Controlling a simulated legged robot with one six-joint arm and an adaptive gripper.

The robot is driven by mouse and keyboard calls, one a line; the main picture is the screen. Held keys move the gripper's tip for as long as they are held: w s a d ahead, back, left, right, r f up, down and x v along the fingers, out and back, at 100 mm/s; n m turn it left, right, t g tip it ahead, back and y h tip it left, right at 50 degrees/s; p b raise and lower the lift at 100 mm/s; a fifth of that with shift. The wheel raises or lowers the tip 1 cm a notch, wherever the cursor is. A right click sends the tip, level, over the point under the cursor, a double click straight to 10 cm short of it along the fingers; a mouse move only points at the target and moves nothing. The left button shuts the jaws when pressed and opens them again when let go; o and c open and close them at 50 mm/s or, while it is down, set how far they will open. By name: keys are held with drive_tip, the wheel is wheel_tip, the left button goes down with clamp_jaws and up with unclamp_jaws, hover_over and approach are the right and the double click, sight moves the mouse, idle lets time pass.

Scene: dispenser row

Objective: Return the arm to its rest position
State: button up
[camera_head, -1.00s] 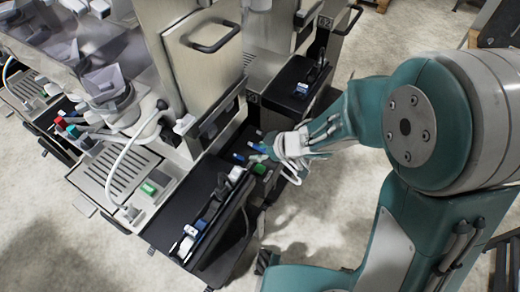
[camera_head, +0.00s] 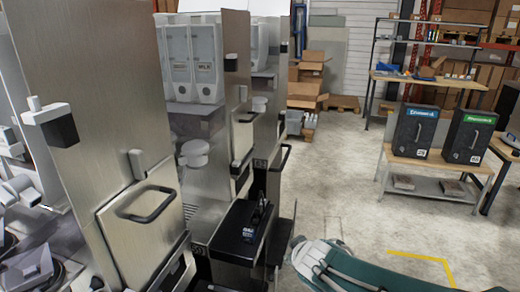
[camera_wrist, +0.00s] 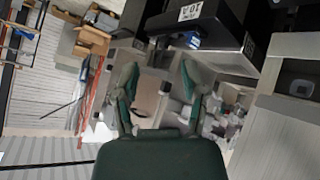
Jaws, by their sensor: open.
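My gripper (camera_wrist: 157,92) shows in the wrist view with its two green fingers spread apart and nothing between them. In the head view, part of my green arm shows at the bottom right, beside the dispenser row; the fingertips cannot be made out there. A black dispenser drawer (camera_head: 243,232) with a small blue and white item on it stands just left of my arm. In the wrist view a black unit with a white label (camera_wrist: 193,12) is beyond the fingers at the top, seen tilted.
Steel dispenser cabinets (camera_head: 95,110) fill the left. Two black cases (camera_head: 413,131) stand on a bench (camera_head: 430,170) at the right. Shelving and cardboard boxes (camera_head: 307,85) are at the back. The pale floor (camera_head: 345,185) between is clear, with a yellow line at lower right.

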drive_tip(key=s+d+r+m+g+h, duration=0.25)
drive_tip(key=s+d+r+m, duration=0.2)
drive_tip(key=s+d, duration=0.3)
drive_tip(key=s+m+g+y, duration=0.1)
drive_tip(key=s+m, duration=0.1)
drive_tip(key=s, duration=0.8)
drive_tip(key=shift+s+a+r, duration=0.2)
drive_tip(key=shift+s+a, duration=0.1)
drive_tip(key=shift+s, duration=0.1)
drive_tip(key=shift+g+y, duration=0.25)
